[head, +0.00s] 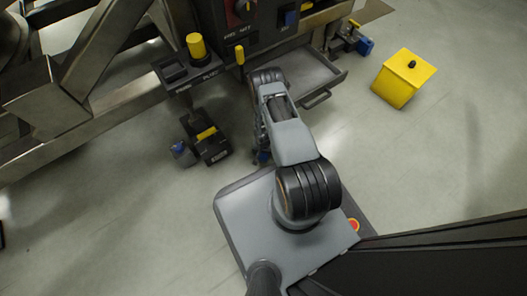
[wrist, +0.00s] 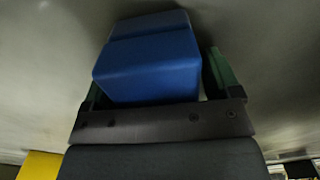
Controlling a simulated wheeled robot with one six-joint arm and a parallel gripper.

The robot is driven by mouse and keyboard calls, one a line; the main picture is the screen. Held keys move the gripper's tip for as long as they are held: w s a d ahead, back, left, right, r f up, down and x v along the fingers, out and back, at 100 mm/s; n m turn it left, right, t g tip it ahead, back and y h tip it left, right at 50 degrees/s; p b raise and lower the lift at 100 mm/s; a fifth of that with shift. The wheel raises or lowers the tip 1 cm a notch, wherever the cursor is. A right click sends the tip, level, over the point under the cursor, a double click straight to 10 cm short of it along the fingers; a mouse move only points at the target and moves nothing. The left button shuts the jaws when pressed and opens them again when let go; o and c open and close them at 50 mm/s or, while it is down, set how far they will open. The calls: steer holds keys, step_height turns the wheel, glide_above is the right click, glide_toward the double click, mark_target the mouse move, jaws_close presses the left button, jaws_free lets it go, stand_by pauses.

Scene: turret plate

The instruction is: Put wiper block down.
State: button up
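The wiper block, a blue block with a darker far part, shows large in the wrist view (wrist: 148,68). It sits between the green fingers of my gripper (wrist: 160,72), which look shut on it, though a thin gap seems to show by the right finger. Pale floor shows behind the block. In the head view my gripper (head: 262,156) is mostly hidden under my arm, with only a small bit of blue showing, beside the black holder on the floor.
An open grey drawer (head: 310,76) juts from the black control panel (head: 243,22). A shelf carries a yellow cylinder (head: 196,46).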

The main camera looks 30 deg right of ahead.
step_height(320, 180, up, 12)
steer(key=p, duration=0.6)
steer(key=shift+r, duration=0.15)
stand_by(0.5)
